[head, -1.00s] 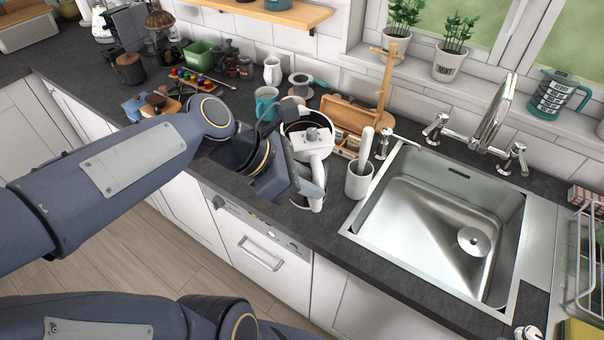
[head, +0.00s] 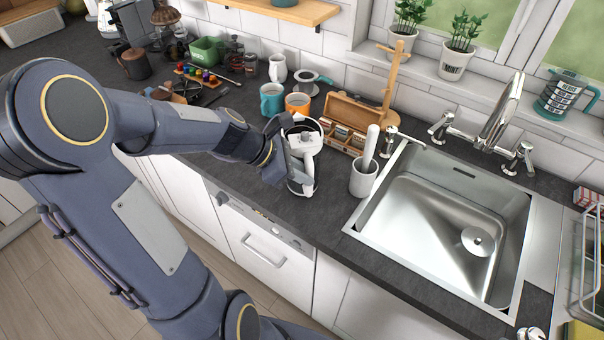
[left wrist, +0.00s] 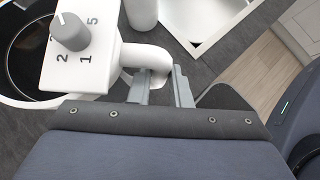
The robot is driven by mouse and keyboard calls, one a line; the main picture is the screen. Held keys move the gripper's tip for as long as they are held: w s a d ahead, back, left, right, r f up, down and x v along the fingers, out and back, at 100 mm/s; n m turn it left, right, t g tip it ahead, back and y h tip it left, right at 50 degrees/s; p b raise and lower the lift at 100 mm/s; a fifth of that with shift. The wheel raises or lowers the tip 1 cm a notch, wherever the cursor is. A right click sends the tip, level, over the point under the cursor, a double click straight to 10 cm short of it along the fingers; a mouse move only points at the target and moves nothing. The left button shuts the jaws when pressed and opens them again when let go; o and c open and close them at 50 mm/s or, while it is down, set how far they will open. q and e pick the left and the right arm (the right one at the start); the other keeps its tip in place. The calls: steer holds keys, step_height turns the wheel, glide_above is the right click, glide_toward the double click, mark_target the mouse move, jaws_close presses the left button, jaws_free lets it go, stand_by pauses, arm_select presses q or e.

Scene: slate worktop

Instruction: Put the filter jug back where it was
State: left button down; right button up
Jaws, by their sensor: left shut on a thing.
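The filter jug (head: 302,142) has a white lid and handle and a dark opening, and stands near the front of the worktop, left of the sink. In the left wrist view its lid (left wrist: 95,75) carries a grey knob and printed numbers. My left gripper (head: 287,160) is shut on the jug's white handle (left wrist: 150,58), with its two fingers (left wrist: 160,88) around it. The jug looks about upright. Its base is partly hidden, so I cannot tell whether it touches the worktop. My right gripper is not in view.
A white utensil pot (head: 363,179) and the sink (head: 430,215) are to the right. A wooden box (head: 350,112) is just behind the jug. An orange mug (head: 297,103) and teal mug (head: 271,99) stand behind left. Bare worktop (head: 315,220) lies in front.

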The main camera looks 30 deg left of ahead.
arm_select(q)
steer(key=shift+f, duration=0.2)
steer(key=shift+f, duration=0.15)
steer(key=c, duration=1.3)
jaws_free()
steer(key=shift+c, duration=0.2)
